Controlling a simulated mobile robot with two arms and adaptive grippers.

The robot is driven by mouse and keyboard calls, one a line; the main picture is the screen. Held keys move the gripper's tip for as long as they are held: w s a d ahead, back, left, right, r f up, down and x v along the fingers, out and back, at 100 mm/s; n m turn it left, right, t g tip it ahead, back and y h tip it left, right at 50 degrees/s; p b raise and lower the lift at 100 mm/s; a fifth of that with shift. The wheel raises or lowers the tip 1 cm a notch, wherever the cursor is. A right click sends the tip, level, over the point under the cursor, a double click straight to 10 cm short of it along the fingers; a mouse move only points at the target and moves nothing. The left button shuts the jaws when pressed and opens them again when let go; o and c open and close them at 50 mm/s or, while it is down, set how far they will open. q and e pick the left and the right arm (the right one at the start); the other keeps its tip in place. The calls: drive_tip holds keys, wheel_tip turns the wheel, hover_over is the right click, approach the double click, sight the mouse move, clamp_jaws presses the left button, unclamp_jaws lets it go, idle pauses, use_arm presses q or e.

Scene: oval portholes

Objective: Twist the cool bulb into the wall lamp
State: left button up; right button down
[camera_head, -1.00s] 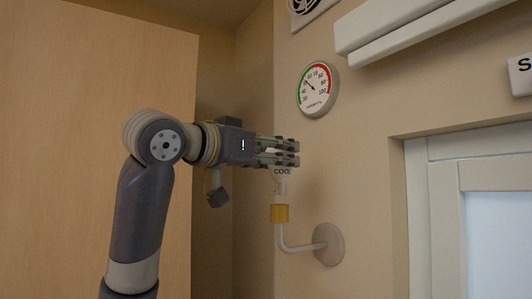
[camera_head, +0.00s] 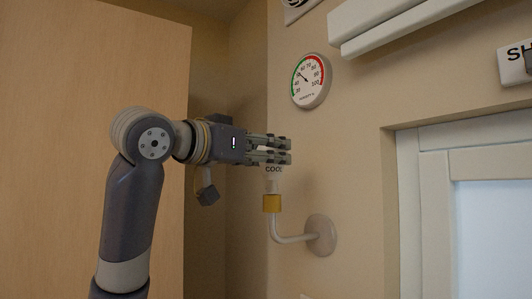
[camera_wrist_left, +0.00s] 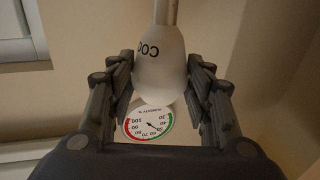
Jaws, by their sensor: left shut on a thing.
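The white cool bulb (camera_head: 273,182) hangs neck-down below my left gripper (camera_head: 288,151), with its "COOL" label partly visible. My left gripper is shut on its wide end. In the left wrist view the bulb (camera_wrist_left: 161,68) sits between the two fingers of the gripper (camera_wrist_left: 161,72). My right gripper is out of view.
A round dial gauge (camera_head: 311,81) is on the wall above the lamp. A white ledge (camera_head: 400,25) juts out at the top, and a framed window (camera_head: 470,200) is at right. A wooden panel (camera_head: 160,45) stands behind my left arm.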

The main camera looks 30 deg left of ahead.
use_arm(q)
drive_tip(key=shift+f, duration=0.15)
idle(0.4)
drive_tip(key=shift+f+b, duration=0.9)
drive_tip(key=shift+f, duration=0.1)
idle(0.4)
drive_tip(key=shift+a+r+m+h, duration=0.1)
drive_tip(key=shift+m+h, duration=0.6)
drive_tip(key=shift+h, duration=0.2)
drive_tip(key=shift+a+h, duration=0.15)
drive_tip(key=shift+h, duration=0.15)
drive_tip(key=shift+m+g+h+p, duration=0.4)
drive_tip(key=shift+m+h, duration=0.2)
drive_tip(key=shift+a+m+h, duration=0.15)
drive_tip(key=shift+m+h, duration=0.15)
drive_tip(key=shift+h, duration=0.3)
